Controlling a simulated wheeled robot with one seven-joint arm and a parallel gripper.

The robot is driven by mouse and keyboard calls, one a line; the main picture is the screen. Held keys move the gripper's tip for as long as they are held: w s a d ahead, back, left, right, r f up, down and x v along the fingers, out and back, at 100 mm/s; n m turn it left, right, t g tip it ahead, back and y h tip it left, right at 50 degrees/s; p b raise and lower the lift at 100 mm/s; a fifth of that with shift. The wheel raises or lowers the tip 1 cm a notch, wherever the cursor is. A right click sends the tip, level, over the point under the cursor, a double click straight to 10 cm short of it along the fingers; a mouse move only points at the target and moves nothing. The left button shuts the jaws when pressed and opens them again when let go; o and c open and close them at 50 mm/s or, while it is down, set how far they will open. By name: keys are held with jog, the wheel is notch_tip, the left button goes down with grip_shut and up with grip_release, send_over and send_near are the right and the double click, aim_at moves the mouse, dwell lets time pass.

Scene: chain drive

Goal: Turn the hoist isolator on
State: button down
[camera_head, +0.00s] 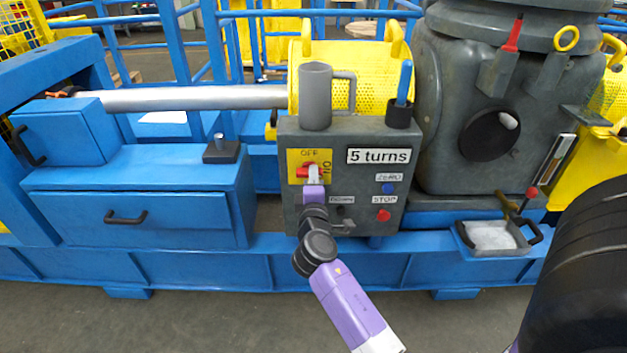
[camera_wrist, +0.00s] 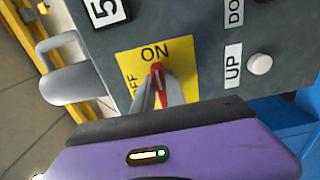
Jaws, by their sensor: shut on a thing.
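The hoist isolator is a red rotary handle (camera_head: 302,172) on a yellow plate (camera_head: 293,158) at the upper left of a grey control box. In the head view the plate reads OFF at the top and ON at the right. In the wrist view the red handle (camera_wrist: 158,73) points to the ON label, with OFF to the left. My gripper (camera_head: 315,173) is at the handle, its fingers (camera_wrist: 157,90) closed on either side of it. The fingers and the purple gripper body hide part of the handle and the lower plate.
The grey control box (camera_head: 375,217) also has a "5 turns" sign (camera_head: 379,156), a blue ZERO button (camera_head: 388,188) and a red STOP button (camera_head: 383,215). A grey mug (camera_head: 315,95) and a holder with a blue-handled tool (camera_head: 404,85) stand on top. A tray (camera_head: 495,238) is at the right.

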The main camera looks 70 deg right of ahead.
jog(key=shift+f, duration=0.1)
dwell(0.3)
jog(key=c, duration=1.4)
grip_release()
jog(key=shift+o, duration=0.2)
jog(key=shift+a, duration=0.15)
jog(key=v, duration=0.7)
jog(key=shift+a, duration=0.3)
jog(key=shift+s, duration=0.15)
